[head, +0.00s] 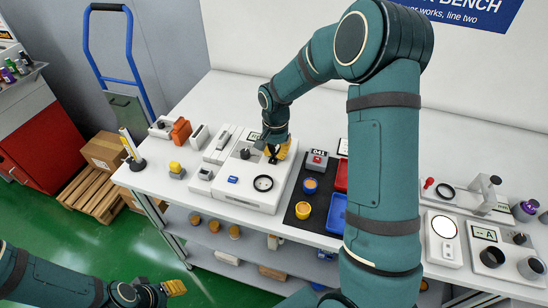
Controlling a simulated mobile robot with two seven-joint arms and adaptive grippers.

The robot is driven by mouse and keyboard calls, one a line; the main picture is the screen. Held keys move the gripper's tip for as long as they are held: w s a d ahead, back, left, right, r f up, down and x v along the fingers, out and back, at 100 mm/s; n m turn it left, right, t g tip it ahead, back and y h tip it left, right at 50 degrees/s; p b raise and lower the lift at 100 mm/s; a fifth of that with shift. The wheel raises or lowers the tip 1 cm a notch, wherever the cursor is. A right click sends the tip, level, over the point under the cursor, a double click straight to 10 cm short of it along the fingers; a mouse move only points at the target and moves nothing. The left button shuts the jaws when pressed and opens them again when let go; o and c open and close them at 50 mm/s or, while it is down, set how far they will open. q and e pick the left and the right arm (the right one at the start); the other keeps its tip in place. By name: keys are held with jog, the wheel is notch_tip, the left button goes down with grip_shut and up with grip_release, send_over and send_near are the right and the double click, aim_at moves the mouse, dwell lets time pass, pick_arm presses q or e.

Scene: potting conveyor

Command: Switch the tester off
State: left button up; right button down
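A white box-shaped device (238,195), which looks like the tester, stands on the bench. It has a small display (254,136), a dark knob (245,153), a blue button (232,180) and a dark ring (263,183). My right gripper (279,153) is over the back right part of this device, with yellow fingertips pointing down. The arm and gripper hide part of its top, and contact cannot be told. My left gripper (174,287) is low at the lower left, away from the bench. Its finger gap is too small to make out.

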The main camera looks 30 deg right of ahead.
jog(key=shift+r+p, duration=2.45)
jog(key=shift+r, duration=1.05)
